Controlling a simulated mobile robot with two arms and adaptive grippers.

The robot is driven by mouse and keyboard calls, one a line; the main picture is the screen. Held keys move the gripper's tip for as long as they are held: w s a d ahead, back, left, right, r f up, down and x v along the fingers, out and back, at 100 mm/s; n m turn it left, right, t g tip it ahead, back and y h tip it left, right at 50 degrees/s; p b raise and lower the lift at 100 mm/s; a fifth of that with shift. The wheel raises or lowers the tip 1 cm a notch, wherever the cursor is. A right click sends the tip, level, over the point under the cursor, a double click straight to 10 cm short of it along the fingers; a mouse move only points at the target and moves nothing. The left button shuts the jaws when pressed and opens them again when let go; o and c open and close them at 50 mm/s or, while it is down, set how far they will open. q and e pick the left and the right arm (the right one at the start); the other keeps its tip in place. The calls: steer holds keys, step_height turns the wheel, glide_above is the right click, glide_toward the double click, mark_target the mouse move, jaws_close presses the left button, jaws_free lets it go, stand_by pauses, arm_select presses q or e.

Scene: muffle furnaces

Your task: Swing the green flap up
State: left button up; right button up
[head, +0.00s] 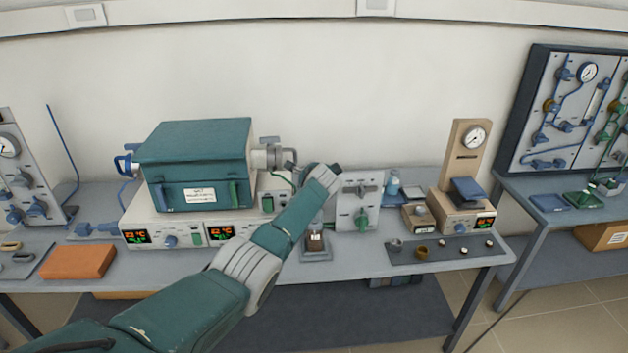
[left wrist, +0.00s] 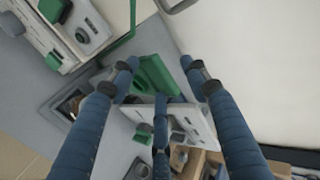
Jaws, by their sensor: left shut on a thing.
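The green flap (left wrist: 156,76) shows in the left wrist view, on the grey panel unit (left wrist: 196,118). My left gripper (left wrist: 160,78) is around it, with blue fingers on both sides and a third finger below, and is shut on it. The flap's tilt is hard to tell. In the head view the grey panel unit (head: 347,207) stands right of the furnace, with a green handle low on its front. My left arm and wrist cover the fingers and the flap there. My right gripper is in neither view.
A teal muffle furnace (head: 200,147) sits on a control base left of my arm. A small brown jar (head: 315,241) stands near my forearm. A beige gauge unit (head: 468,165) and a dark tray (head: 440,251) with small crucibles lie to the right.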

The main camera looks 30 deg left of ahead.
arm_select(q)
steer(key=shift+w+a+r, duration=0.1)
steer(key=shift+w+r, duration=0.05)
steer(key=shift+r, duration=0.4)
steer(key=shift+w+a+r, duration=0.1)
steer(key=shift+w+r, duration=0.05)
steer(key=shift+r, duration=0.35)
steer(key=s+f+v, duration=0.1)
steer(key=v, duration=1)
steer(key=shift+s+d+f, duration=0.15)
steer(key=shift+s+d, duration=0.1)
steer(key=shift+d, duration=0.05)
steer(key=shift+f, duration=0.15)
